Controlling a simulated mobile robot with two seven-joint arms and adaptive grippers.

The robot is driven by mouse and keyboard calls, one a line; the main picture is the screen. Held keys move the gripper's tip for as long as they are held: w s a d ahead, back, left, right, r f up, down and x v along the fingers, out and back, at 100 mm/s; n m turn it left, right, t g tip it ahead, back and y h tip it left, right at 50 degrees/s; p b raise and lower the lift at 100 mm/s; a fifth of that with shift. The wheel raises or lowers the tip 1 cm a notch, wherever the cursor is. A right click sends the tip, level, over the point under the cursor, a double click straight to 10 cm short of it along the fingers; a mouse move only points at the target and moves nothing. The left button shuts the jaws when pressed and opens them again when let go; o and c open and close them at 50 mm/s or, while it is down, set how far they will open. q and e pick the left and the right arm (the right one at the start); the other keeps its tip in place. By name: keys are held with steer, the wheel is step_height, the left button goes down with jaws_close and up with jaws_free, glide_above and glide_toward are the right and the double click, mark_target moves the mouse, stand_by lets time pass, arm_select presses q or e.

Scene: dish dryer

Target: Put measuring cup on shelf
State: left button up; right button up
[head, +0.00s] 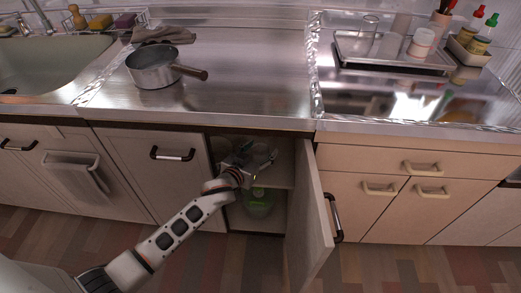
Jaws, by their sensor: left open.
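My left gripper (262,158) reaches into the open cabinet under the counter. It is open, at the height of the cabinet's inner shelf (284,179). A small pale shape, possibly the measuring cup, seems to be by the fingers, but it is too small and dark to tell it from the gripper. I cannot tell whether it touches them. My right gripper is not in view.
The cabinet door (308,220) stands open to the right of my arm. A greenish container (258,203) stands below the shelf. On the counter are a saucepan (152,70), a cloth (163,34) and a tray (350,58) with a clear glass (367,28) and white container (422,43).

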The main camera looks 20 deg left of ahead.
arm_select(q)
steer(key=shift+r, duration=0.3)
steer(key=p+v, duration=0.1)
steer(key=v, duration=0.2)
steer(key=shift+r, duration=0.25)
steer(key=p+v, duration=0.2)
steer(key=v, duration=0.6)
steer(key=shift+s+f+p, duration=0.15)
steer(key=shift+s+p, duration=0.15)
steer(key=shift+s, duration=0.15)
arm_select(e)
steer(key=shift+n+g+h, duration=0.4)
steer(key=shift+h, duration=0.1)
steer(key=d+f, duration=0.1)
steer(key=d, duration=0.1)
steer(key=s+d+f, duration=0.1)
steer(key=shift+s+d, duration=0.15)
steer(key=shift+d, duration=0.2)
arm_select(q)
steer(key=shift+a, duration=0.15)
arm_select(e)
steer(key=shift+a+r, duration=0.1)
